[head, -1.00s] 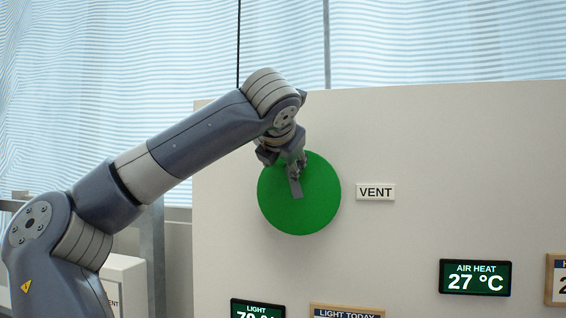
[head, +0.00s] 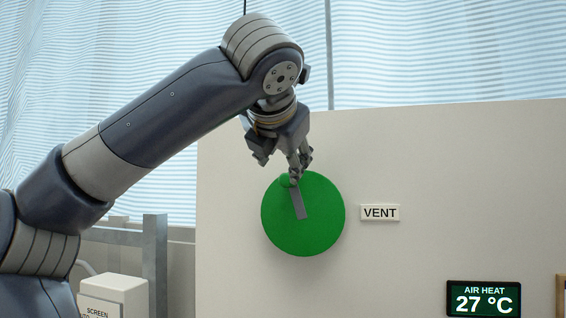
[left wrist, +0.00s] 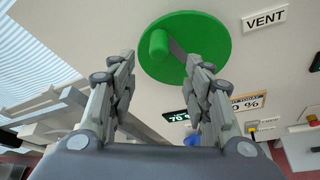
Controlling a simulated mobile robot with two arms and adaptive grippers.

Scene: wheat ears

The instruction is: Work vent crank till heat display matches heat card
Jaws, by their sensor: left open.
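The vent crank is a green disc (head: 325,225) with a grey arm (head: 300,204) and a green knob (head: 287,181) at the arm's upper end. A VENT label (head: 380,213) is right of it. The air heat display (head: 484,299) reads 27 °C. Only a sliver of a wood-framed card (head: 561,296) shows at the right edge, its number out of view. My left gripper (head: 301,166) is open at the disc's top, by the knob. In the left wrist view the knob (left wrist: 158,43) shows beyond the parted fingers, with nothing held. My right gripper is out of view.
The crank is on a pale upright panel (head: 420,160). A box labelled SCREEN (head: 113,292) and a grey post (head: 155,265) are at lower left.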

